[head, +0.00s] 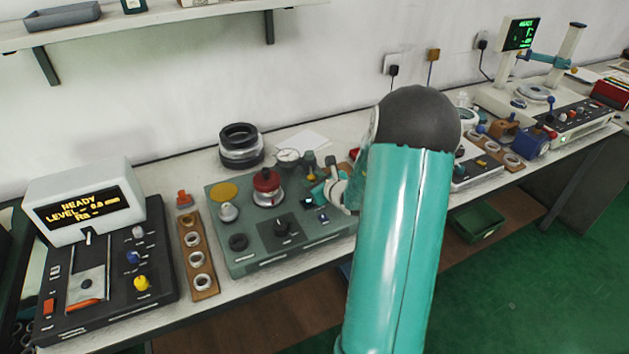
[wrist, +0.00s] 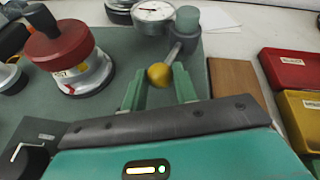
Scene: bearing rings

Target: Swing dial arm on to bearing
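The bearing station (head: 240,255) is a green box. A silver spindle with a red knurled weight (head: 267,182) stands on it; the weight shows large at upper left in the wrist view (wrist: 62,45). The bearing itself is hidden under it. The round white dial (head: 288,156) stands behind and right of the weight, apart from it; it also shows in the wrist view (wrist: 153,12), beside a grey-green post (wrist: 187,20). A short lever runs from the post to a brass ball knob (wrist: 158,75). My gripper (wrist: 159,77) has its green fingers either side of the knob, which fills the gap.
Red (wrist: 290,67) and yellow (wrist: 302,112) boxes lie right of the station. A wooden rack of rings (head: 197,260) and a tester with a lit display (head: 82,208) stand left. Black rings (head: 240,145) are stacked behind.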

